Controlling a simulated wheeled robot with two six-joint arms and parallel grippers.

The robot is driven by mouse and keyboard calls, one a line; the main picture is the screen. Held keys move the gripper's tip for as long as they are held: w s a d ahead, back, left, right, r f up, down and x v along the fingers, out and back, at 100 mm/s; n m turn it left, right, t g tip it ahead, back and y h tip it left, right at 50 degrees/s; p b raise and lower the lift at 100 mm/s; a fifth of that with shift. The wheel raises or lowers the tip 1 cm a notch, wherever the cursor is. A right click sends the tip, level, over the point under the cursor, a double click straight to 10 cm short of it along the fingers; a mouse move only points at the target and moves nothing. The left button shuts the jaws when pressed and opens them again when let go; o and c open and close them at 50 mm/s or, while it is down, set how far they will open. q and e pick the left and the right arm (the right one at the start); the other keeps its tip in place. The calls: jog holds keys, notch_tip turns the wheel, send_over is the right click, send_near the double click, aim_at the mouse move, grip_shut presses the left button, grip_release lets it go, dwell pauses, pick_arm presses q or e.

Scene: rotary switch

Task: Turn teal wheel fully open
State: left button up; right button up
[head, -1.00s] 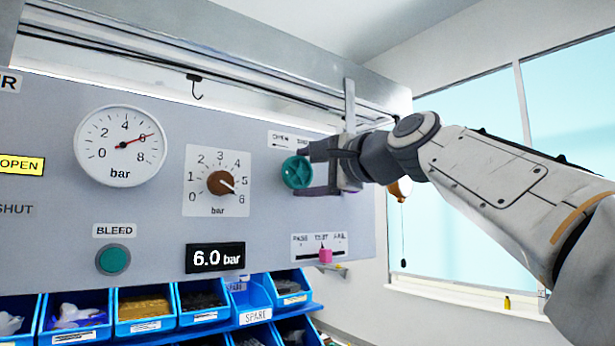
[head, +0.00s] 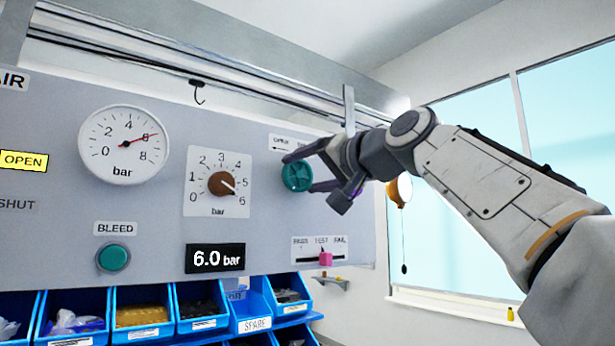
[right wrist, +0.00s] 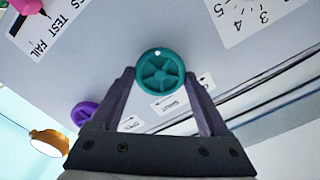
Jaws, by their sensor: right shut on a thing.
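The teal wheel (head: 297,175) is on the grey panel, right of the brown knob, under a label with OPEN and an arrow. My right gripper (head: 300,173) is shut on it, one finger at its upper left and the other at its lower right. In the right wrist view the teal wheel (right wrist: 160,76) sits between the two fingertips (right wrist: 160,75), with a white dot on its rim at the top of the picture. The gripper hides part of the label in the head view. My left gripper is not in view.
A purple wheel (right wrist: 86,114) is beside the gripper. A brown knob (head: 221,183) points near 6, and a pink slider (head: 326,259) sits below the wheel. An orange lamp (head: 399,190) hangs at the right. Blue bins (head: 254,318) stand below the panel.

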jog(key=n, duration=0.5)
jog(key=shift+n+b, duration=0.35)
jog(key=shift+n, duration=0.05)
dwell(0.4)
jog(key=o, duration=1.2)
jog(key=shift+o, duration=0.2)
jog(key=b+v, duration=0.3)
jog(key=v, duration=0.7)
jog(key=shift+s+d+b, duration=0.15)
jog(key=shift+b, duration=0.25)
